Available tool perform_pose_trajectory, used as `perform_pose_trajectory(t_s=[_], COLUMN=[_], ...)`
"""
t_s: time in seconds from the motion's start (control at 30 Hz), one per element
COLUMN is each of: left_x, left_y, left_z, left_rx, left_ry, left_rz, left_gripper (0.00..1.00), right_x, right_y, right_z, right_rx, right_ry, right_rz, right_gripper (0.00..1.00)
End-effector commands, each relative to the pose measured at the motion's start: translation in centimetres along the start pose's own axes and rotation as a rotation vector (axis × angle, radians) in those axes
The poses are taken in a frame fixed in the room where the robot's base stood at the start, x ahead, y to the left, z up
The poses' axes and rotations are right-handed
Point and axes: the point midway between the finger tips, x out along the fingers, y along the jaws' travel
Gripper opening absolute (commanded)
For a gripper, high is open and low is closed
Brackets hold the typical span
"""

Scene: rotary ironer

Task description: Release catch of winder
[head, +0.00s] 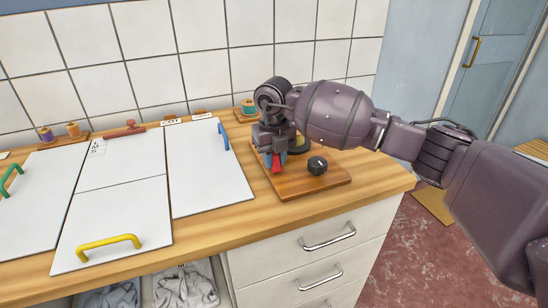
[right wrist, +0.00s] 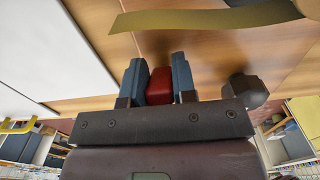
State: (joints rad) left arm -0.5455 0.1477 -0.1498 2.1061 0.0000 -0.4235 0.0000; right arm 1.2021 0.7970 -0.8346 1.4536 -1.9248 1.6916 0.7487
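The winder's wooden board (head: 312,184) lies on the counter near its right end. A black knob (head: 317,165) stands on it and also shows in the right wrist view (right wrist: 244,90). A dark, brass-edged round part is mostly hidden behind my right gripper (head: 275,160). A red catch (head: 276,164) sits low on the board. In the right wrist view, the red catch (right wrist: 160,86) is between the two blue fingers of my right gripper (right wrist: 158,78), with both fingers against its sides. My left gripper is not in view.
White panels lie to the left, with a yellow handle (head: 108,242), a blue handle (head: 223,136) and a green handle (head: 10,179). Thread spools (head: 73,129) stand along the tiled wall. Drawers (head: 318,250) are below the counter.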

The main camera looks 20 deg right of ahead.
Motion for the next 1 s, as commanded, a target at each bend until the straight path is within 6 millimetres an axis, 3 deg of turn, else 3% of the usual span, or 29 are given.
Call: perform_pose_trajectory(t_s=[0.03,0.13,0.53,0.8,1.0], left_x=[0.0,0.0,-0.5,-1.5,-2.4], left_y=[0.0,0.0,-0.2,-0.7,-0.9], left_z=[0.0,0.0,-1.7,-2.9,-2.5], left_rx=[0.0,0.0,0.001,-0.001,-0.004], left_ry=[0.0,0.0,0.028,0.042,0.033], left_rz=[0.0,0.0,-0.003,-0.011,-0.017], left_gripper=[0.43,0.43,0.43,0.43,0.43], right_x=[0.0,0.0,-0.7,-1.1,-0.9], right_y=[0.0,0.0,-0.1,0.0,0.0], right_z=[0.0,0.0,-0.3,-1.1,-1.7], right_rx=[0.0,0.0,0.0,-0.002,-0.003], right_ry=[0.0,0.0,-0.085,-0.288,-0.466], right_rz=[0.0,0.0,-0.001,0.0,0.001], right_gripper=[0.17,0.02,0.02,0.02,0.02])
